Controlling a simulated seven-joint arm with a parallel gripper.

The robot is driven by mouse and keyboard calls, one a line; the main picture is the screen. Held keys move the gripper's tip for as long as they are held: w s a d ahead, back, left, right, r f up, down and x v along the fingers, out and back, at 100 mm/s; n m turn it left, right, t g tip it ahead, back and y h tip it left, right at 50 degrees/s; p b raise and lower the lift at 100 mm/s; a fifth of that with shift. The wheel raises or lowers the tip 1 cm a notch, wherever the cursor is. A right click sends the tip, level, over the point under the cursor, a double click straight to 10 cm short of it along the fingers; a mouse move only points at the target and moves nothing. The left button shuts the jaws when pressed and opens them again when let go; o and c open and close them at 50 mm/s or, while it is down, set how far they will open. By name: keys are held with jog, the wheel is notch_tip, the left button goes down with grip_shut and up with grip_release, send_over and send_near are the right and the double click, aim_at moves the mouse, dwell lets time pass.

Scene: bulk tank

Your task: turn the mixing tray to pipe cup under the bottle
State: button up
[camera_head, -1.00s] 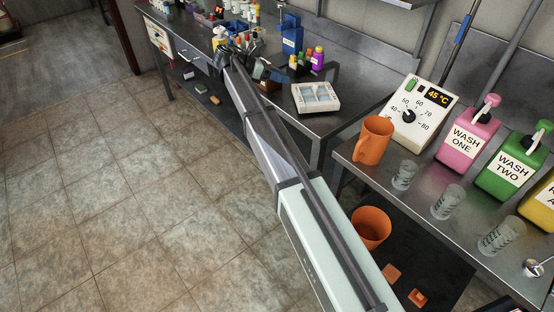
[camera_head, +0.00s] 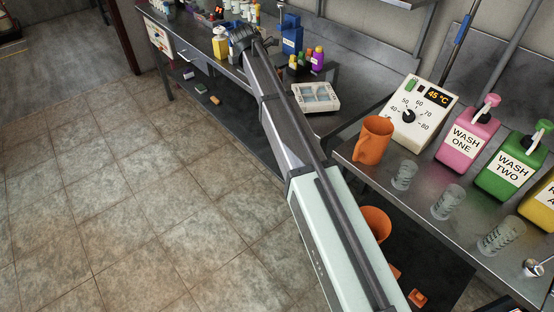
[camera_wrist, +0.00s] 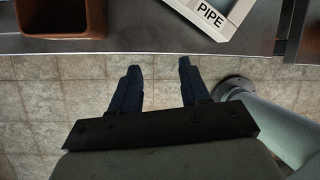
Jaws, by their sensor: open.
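The white mixing tray (camera_head: 320,109) lies on the steel bench, right of my arm in the head view. A corner of it, marked PIPE, shows at the top of the wrist view (camera_wrist: 215,26). My gripper (camera_wrist: 160,68) is open and empty. In the wrist view its two dark fingers point toward the bench edge, with floor tiles behind them, and stay apart from the tray. In the head view my gripper (camera_head: 255,40) is at the far end of the arm, small and partly unclear. A blue bottle (camera_head: 291,42) with a pale label stands behind the tray.
A brown open box (camera_wrist: 65,22) sits at the bench edge, left of the tray. Small bottles (camera_head: 317,59) stand behind the tray. An orange jug (camera_head: 374,140), beakers (camera_head: 404,175) and wash bottles (camera_head: 467,138) fill the nearer right bench. The floor at left is clear.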

jog(key=d+r+m+y, duration=0.1)
jog(key=d+r, duration=0.4)
jog(key=m, duration=0.1)
send_near(316, 84)
jog(key=x, duration=1.1)
jog(key=shift+w, duration=0.1)
jog(key=n+t+y, duration=0.1)
jog(key=n, duration=0.2)
jog(key=shift+r, duration=0.15)
jog(key=v, duration=1.3)
jog(key=s+a+f+g+y, duration=0.1)
jog(key=s+a+f, duration=0.2)
jog(key=s+f, duration=0.3)
jog(key=s+a+f+g+y, duration=0.1)
jog(key=s+a+f+g, duration=0.1)
jog(key=s+f, duration=0.5)
jog(key=s+a+f+g+y, duration=0.1)
jog(key=s+a+f, duration=0.4)
jog(key=f, duration=0.9)
jog(key=shift+s+m+g+y, duration=0.3)
jog(key=shift+s+g+y, duration=0.1)
jog(key=shift+s, duration=0.55)
